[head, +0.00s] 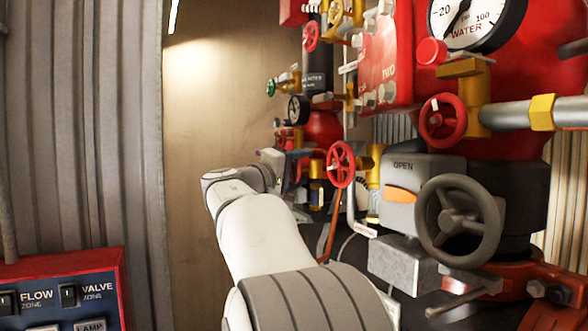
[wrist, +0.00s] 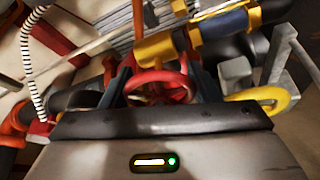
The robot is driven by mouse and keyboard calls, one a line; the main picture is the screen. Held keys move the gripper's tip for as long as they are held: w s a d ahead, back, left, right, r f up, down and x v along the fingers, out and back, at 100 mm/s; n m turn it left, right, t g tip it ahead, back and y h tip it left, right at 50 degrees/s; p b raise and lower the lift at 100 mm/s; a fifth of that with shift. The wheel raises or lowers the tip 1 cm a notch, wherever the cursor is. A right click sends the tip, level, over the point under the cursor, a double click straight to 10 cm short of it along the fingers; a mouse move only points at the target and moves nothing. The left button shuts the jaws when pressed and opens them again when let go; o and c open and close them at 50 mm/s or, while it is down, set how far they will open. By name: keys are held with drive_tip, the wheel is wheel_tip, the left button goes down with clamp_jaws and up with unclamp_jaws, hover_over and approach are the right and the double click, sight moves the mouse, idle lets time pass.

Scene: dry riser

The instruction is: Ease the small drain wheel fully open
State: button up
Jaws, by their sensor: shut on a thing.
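A small red wheel (wrist: 150,78) shows in the wrist view, low between the two dark fingers of my gripper (wrist: 164,82). The fingers are shut on it, one at each side. Part of its rim is hidden behind the gripper's dark front edge. A yellow valve body and pipe (wrist: 158,46) with a blue band lies just beyond it. In the head view my gripper (head: 284,164) is at the end of my white arm, among the far valves. The held wheel is mostly hidden there, and I cannot tell how far it is turned.
A larger red spoked wheel (head: 341,164) stands right of my gripper in the head view. A grey handwheel (head: 457,221) and OPEN indicator box (head: 413,176) are nearer. A yellow ring (wrist: 264,97) lies right of the fingers. A striped hose (wrist: 29,62) hangs left.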

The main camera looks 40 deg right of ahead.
drive_tip(key=o, duration=0.9)
drive_tip(key=shift+w+f, duration=0.1)
drive_tip(key=shift+o, duration=0.4)
drive_tip(key=s+a+f+b, duration=0.1)
drive_tip(key=a+b, duration=0.1)
drive_tip(key=a, duration=0.5)
drive_tip(key=shift+a, duration=0.3)
